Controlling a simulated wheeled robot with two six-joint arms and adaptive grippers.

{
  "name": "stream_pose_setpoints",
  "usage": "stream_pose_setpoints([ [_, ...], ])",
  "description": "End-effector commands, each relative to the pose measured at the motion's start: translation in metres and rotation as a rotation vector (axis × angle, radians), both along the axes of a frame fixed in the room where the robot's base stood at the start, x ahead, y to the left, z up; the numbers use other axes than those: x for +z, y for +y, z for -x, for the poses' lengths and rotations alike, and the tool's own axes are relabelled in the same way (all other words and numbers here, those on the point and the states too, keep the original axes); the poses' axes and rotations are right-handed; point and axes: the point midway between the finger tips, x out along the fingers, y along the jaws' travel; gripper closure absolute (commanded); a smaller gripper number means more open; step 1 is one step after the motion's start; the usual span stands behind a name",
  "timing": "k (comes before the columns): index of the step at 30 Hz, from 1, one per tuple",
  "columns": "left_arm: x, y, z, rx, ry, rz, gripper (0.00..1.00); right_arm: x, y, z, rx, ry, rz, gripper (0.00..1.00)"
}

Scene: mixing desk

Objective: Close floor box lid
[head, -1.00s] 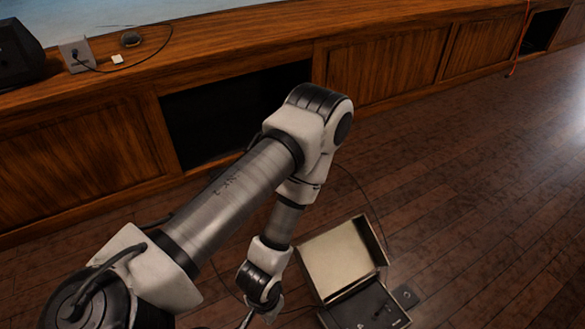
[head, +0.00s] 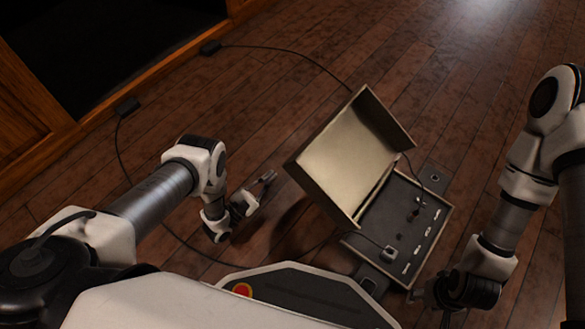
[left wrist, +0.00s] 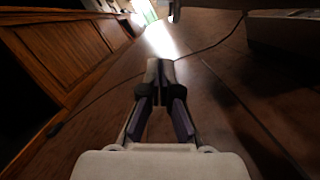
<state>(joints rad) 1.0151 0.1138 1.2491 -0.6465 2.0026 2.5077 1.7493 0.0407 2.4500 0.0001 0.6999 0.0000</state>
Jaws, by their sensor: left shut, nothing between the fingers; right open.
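The floor box (head: 447,222) sits on the wooden floor in the head view. Its panel holds a row of pale sockets, and a plug with a cable is in it. Its beige lid (head: 345,160) stands open, tilted up on the left side of the box. My left gripper (head: 268,178) is shut and empty, low over the floor to the left of the lid and apart from it. Its closed fingers also show in the left wrist view (left wrist: 159,72). My right gripper (head: 428,300) is near the box's lower right edge, partly hidden by its own wrist; contact is unclear.
A dark opening is at upper left. Floor beyond the box is clear.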

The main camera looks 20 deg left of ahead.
Motion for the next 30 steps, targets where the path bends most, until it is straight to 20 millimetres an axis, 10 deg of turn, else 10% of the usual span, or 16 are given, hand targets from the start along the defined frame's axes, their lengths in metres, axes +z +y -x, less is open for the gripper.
stream_pose_setpoints([
  [16, 0.02, -0.048, -0.085, -0.003, -0.004, 0.007, 1.0, -0.039, 0.0, -0.001, -0.002, -0.003, 0.0, 0.48],
  [30, 0.058, -0.066, -0.077, 0.0, 0.0, 0.006, 1.0, -0.039, 0.0, -0.001, -0.003, -0.004, 0.0, 0.48],
])
